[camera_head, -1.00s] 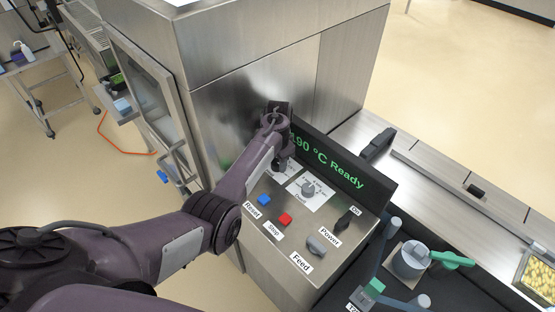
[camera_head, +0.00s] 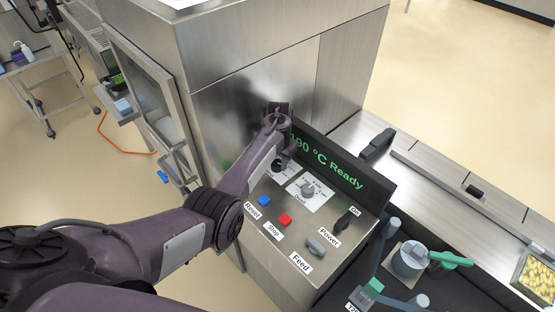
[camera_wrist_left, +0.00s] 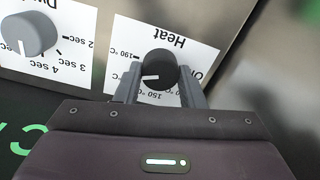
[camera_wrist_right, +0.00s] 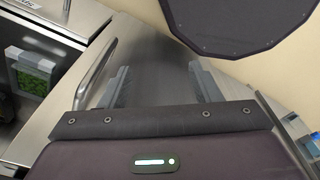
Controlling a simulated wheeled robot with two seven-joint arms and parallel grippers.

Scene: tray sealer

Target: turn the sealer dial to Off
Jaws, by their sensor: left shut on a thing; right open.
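The black Heat dial (camera_wrist_left: 158,68) sits on a white label card (camera_wrist_left: 205,45) marked 190 °C, 150 °C and a partly cut-off Off. In the left wrist view, its white mark points left, roughly between 190 °C and 150 °C. My left gripper (camera_wrist_left: 160,88) has one finger on each side of the dial and is shut on it. In the head view, my left gripper (camera_head: 280,162) comes down over the panel and partly hides the dial. My right gripper (camera_wrist_right: 160,82) is open and empty, seen only in the right wrist view.
The grey Dwell dial (camera_head: 308,188) is beside the Heat dial. The blue Reset button (camera_head: 264,201), red Stop button (camera_head: 285,219), Feed knob (camera_head: 316,243) and black Power switch (camera_head: 346,219) are nearer. The display (camera_head: 335,165) reads 190 °C Ready behind them.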

